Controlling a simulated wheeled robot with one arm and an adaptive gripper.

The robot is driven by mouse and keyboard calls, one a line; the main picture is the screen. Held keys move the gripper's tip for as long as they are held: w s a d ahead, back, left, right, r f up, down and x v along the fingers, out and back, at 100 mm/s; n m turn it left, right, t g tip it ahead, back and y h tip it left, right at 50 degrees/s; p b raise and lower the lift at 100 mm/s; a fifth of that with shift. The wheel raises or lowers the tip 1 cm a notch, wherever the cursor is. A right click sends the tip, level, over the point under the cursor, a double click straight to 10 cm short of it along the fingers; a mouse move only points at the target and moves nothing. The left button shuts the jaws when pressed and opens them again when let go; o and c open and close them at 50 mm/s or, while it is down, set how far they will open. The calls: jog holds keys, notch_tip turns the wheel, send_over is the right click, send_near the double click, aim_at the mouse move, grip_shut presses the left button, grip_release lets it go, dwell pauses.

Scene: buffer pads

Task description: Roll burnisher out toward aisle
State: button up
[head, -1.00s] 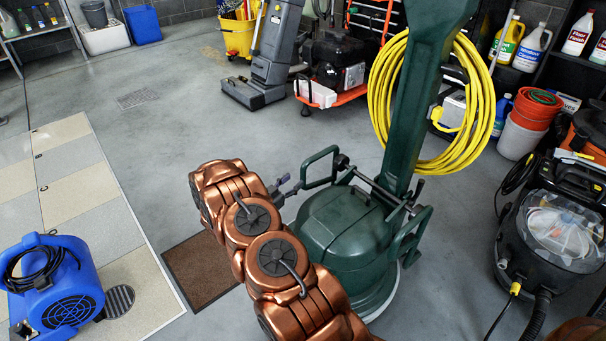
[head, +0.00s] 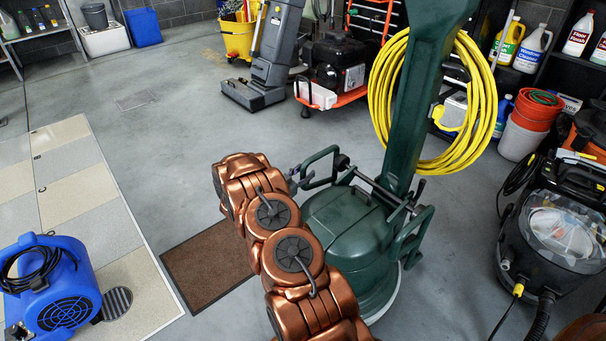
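The burnisher is a dark green floor machine with a round body (head: 345,235) and a tall upright handle column (head: 411,100). It stands upright right of centre, with a yellow cord coiled on the column. A green loop handle (head: 318,160) sticks out at the left of its body. My copper arm crosses in front of the body's left side. My gripper (head: 298,178) is small and grey, at the left end of the loop handle. It is partly hidden behind my arm, and I cannot tell whether it touches the handle or how far its fingers are apart.
A blue air mover (head: 58,290) sits at the lower left near pale floor tiles (head: 80,180) and a brown mat (head: 208,265). A black vacuum (head: 555,235) stands close on the right. A grey floor machine (head: 268,60) and orange cart (head: 340,85) stand behind. Open grey floor lies left of centre.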

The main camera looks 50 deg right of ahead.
grip_shut()
dwell(0.5)
